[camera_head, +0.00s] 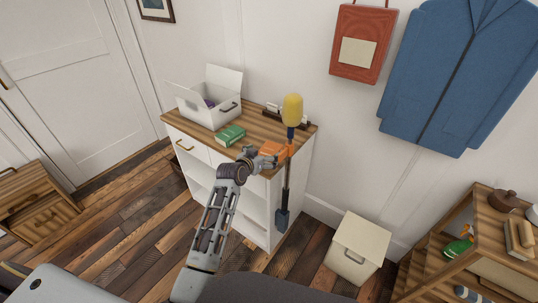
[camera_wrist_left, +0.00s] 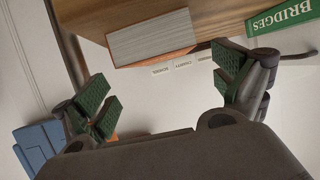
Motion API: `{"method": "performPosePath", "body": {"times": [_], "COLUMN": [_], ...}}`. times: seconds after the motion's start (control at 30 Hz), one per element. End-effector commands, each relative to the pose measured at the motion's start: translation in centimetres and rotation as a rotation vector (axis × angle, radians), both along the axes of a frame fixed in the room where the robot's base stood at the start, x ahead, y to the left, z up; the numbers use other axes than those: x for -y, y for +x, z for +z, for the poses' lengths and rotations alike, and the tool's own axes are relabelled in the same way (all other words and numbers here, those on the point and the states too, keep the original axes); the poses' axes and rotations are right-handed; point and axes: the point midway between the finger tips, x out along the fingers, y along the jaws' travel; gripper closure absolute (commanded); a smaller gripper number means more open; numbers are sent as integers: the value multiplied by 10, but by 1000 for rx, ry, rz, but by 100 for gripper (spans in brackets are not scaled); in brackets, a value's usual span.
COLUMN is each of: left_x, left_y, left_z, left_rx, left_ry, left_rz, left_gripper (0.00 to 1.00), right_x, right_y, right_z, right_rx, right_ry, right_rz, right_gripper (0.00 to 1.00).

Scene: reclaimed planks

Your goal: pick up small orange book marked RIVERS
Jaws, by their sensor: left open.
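The small orange book (camera_head: 270,149) lies near the front right edge of the cabinet top, partly behind my left gripper (camera_head: 257,158). In the left wrist view the book (camera_wrist_left: 152,40) shows its grey page edge with thin orange covers; no title can be read on it. My left gripper (camera_wrist_left: 165,82) is open, with its green-padded fingers apart and nothing between them. The book lies ahead of the fingers, roughly between them in the picture, and appears apart from them. My right gripper is in neither view.
A green book marked BRIDGES (camera_wrist_left: 281,20) lies left of the orange one, also in the head view (camera_head: 230,135). A white open box (camera_head: 209,105) stands behind it. A yellow-headed duster (camera_head: 292,110) stands at the right edge. A cream bin (camera_head: 357,248) is on the floor.

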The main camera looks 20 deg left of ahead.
Motion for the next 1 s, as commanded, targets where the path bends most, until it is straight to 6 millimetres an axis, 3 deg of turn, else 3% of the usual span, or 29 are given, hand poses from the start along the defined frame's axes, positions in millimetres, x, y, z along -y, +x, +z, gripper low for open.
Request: {"method": "performPosePath", "body": {"times": [0.6, 1.0], "left_x": [4, 6], "left_y": [34, 45], "left_z": [-20, -25], "left_rx": [1, 0], "left_ry": [-1, 0], "left_rz": [0, 0], "left_gripper": [4, 4], "right_x": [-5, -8], "right_y": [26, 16], "right_z": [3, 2], "right_rx": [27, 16], "right_ry": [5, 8], "right_rz": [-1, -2], "right_gripper": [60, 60]}}
